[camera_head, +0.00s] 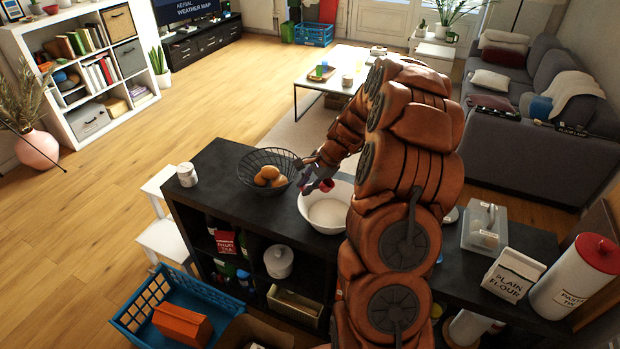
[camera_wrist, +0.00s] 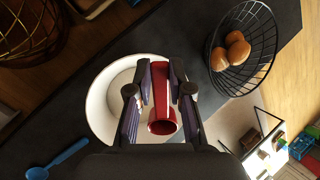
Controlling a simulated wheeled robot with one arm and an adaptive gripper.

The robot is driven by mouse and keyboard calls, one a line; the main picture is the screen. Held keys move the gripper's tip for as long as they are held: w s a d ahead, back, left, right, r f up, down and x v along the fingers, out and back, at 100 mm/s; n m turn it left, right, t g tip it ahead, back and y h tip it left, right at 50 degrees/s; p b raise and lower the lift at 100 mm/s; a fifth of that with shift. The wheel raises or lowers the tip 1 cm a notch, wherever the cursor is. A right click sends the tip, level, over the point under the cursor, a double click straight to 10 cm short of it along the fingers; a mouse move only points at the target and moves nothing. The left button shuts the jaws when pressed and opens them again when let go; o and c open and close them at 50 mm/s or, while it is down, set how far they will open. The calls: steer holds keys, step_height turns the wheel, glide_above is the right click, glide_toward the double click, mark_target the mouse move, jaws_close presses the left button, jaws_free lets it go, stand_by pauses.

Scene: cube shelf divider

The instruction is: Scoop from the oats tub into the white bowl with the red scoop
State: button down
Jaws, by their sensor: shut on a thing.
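The red scoop (camera_wrist: 161,95) is held between the fingers of my gripper (camera_wrist: 160,100), its round open end toward the wrist camera. In the head view my gripper (camera_head: 314,184) and a bit of the red scoop (camera_head: 326,185) show at the back left rim of the white bowl (camera_head: 308,211). The bowl (camera_wrist: 98,108) stands on the dark counter below and behind the scoop in the wrist view. Its inside looks pale; I cannot tell whether it holds oats. My arm hides part of the bowl's right side. I cannot pick out a tub marked as oats.
A black wire basket (camera_head: 252,176) with several brown round items stands left of the bowl. A small white jar (camera_head: 187,175) is at the counter's left end. A clear container (camera_head: 484,228), plain flour (camera_head: 512,277) and a pasta canister (camera_head: 572,280) stand right. A blue spoon (camera_wrist: 62,157) lies nearby.

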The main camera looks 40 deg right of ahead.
steer(key=shift+w+a+f+g+h, duration=0.2)
steer(key=shift+f+g+h, duration=0.15)
steer(key=shift+g+h, duration=0.1)
steer(key=shift+w+a+f+g+h, duration=0.15)
steer(key=shift+a+f+g+h, duration=0.05)
steer(key=shift+f+g+h, duration=0.2)
steer(key=shift+w+a+f+g+h, duration=0.15)
steer(key=shift+w+f+g+h, duration=0.1)
steer(key=shift+f+g+h, duration=0.6)
steer(key=shift+a+f+g+h, duration=0.1)
steer(key=shift+f+g+h, duration=0.1)
steer(key=shift+g+h, duration=0.15)
